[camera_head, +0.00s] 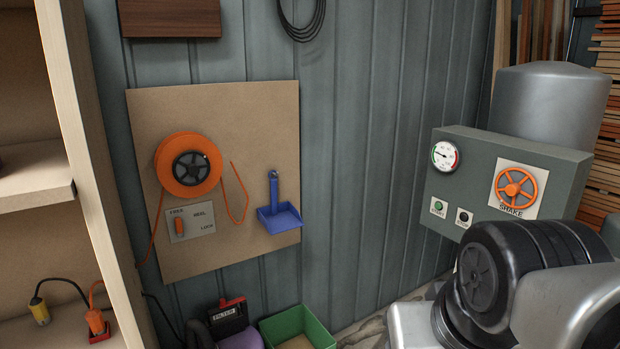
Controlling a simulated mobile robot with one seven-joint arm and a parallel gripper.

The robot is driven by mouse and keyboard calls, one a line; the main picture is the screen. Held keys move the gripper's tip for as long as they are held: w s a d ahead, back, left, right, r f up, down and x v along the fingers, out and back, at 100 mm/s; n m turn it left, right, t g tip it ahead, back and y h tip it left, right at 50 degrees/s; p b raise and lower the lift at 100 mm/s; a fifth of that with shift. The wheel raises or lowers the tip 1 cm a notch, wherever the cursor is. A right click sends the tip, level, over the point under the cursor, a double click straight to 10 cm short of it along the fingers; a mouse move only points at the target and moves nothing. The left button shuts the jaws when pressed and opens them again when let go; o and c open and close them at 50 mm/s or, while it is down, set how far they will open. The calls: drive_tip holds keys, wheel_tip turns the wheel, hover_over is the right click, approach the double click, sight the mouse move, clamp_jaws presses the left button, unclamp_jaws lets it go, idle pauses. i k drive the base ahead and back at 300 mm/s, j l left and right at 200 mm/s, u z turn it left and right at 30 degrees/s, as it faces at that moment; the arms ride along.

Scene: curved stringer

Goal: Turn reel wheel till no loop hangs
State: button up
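An orange cable reel (188,165) with a black hub (191,168) is mounted on a tan board (255,125) on the wall. An orange cord forms a narrow hanging loop (236,220) just right of the reel. Another stretch of orange cord (155,232) runs from the reel's left side down behind the shelf post. Below the reel, a plate (200,232) bears small words that seem to read FREE, REEL and LOCK, with a small orange lever (180,226). My arm shows at the lower right, but my gripper is out of view.
A green box (453,180) with a gauge (444,156) and an orange handwheel (515,188) stands right. A wooden shelf (88,130) is left. A green bin (300,325) sits below.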

sight(191, 168)
drive_tip(key=i+j+u, duration=0.15)
drive_tip(key=i+u, duration=0.35)
drive_tip(key=l+u, duration=0.1)
drive_tip(key=u, duration=1.05)
drive_tip(key=i, duration=0.1)
drive_tip(key=j+z, duration=0.05)
